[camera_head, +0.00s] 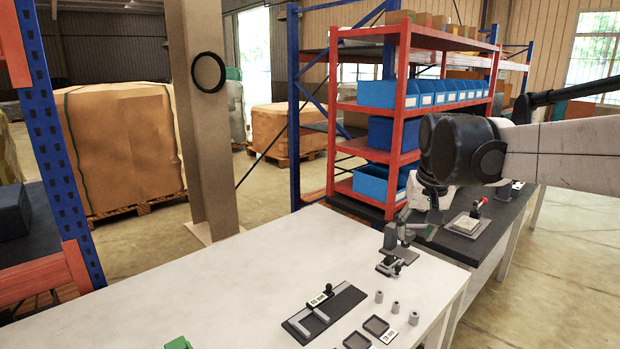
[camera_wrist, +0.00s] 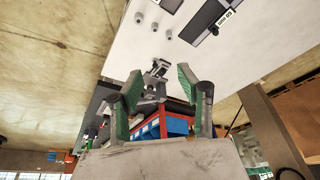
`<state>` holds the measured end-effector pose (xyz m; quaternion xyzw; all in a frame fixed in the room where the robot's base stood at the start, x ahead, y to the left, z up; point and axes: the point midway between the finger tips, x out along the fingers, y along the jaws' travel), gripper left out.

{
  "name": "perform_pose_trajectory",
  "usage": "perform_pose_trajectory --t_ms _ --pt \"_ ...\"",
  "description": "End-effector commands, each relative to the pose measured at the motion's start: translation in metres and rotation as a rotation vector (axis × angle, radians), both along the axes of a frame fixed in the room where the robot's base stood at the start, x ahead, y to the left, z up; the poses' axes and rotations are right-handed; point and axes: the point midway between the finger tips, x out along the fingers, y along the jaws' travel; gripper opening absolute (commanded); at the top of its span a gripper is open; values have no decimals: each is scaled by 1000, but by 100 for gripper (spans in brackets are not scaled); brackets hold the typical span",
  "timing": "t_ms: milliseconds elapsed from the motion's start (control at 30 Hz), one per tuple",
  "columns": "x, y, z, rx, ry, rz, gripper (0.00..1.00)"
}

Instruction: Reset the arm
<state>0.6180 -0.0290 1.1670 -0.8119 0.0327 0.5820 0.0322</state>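My arm (camera_head: 565,150) reaches in from the right in the camera_head view, its black wrist above the far right end of the white table (camera_head: 220,290). My gripper (camera_wrist: 160,73) shows in the camera_wrist view with its two green-lined fingers spread apart. Nothing is held between them. A small grey metal fixture (camera_head: 396,245) stands on the table's right end, below and left of the wrist. It also shows beyond the fingers in the camera_wrist view (camera_wrist: 157,76). My gripper appears apart from it.
A black labelled plate (camera_head: 325,315), several small grey cylinders (camera_head: 395,308) and shallow dark trays (camera_head: 376,325) lie at the table's front. A green piece (camera_head: 178,343) shows at the lower edge. A red shelf with blue bins (camera_head: 385,133) stands behind. The table's left part is clear.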

Motion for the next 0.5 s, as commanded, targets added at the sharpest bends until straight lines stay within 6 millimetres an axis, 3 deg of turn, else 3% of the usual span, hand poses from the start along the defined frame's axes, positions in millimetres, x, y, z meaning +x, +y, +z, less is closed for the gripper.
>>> perform_pose_trajectory --t_ms 33,267,500 --pt "-17 3 1 -1 -14 5 36" --pt "-81 11 -3 -8 -84 26 36" --pt "-146 19 -21 -15 -157 49 36"
